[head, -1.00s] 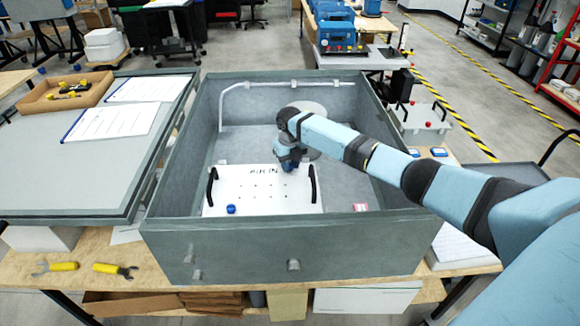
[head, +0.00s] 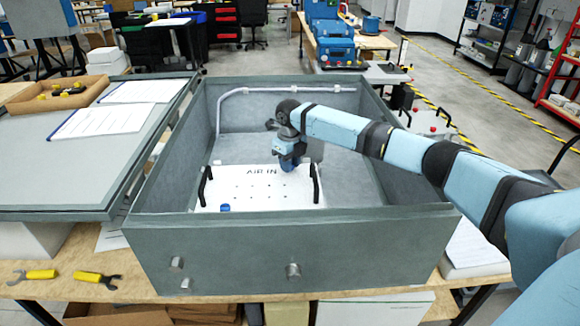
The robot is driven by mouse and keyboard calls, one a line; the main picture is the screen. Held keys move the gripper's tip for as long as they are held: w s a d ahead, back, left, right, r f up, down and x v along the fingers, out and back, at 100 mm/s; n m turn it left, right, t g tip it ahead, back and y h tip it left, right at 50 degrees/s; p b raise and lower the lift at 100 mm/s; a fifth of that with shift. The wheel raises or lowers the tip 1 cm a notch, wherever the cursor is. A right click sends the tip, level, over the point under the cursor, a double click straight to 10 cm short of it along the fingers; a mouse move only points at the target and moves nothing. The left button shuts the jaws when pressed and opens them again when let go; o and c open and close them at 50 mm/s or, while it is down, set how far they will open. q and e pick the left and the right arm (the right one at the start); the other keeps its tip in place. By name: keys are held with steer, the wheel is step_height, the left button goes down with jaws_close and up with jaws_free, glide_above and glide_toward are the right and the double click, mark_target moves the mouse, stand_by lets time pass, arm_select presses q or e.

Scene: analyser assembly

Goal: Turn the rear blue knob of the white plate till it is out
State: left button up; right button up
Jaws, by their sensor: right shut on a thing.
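The white plate (head: 225,188), marked "AIR IN" near its rear edge, lies inside the open grey box. It has a black handle on its left (head: 205,186) and one on its right (head: 315,184). A front blue knob (head: 225,208) sits at the plate's front left, partly behind the box's front wall. My right gripper (head: 289,164) points down at the plate's rear right, beside the lettering. It is shut on the rear blue knob, which the fingers hide almost wholly. I cannot tell whether that knob is clear of the plate. My left gripper is out of view.
The grey box's walls (head: 290,235) surround the plate, and a white pipe (head: 260,91) runs along the rear wall. A grey lid panel (head: 90,165) with papers lies at left. Two yellow-handled wrenches (head: 90,276) lie on the wooden table at front left.

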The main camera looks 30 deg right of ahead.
steer(key=shift+f, duration=0.2)
steer(key=o, duration=1)
steer(key=shift+c, duration=0.2)
steer(key=shift+w, duration=0.1)
steer(key=shift+r, duration=0.1)
step_height(320, 180, up, 14)
steer(key=shift+f+b, duration=0.2)
steer(key=shift+b, duration=0.15)
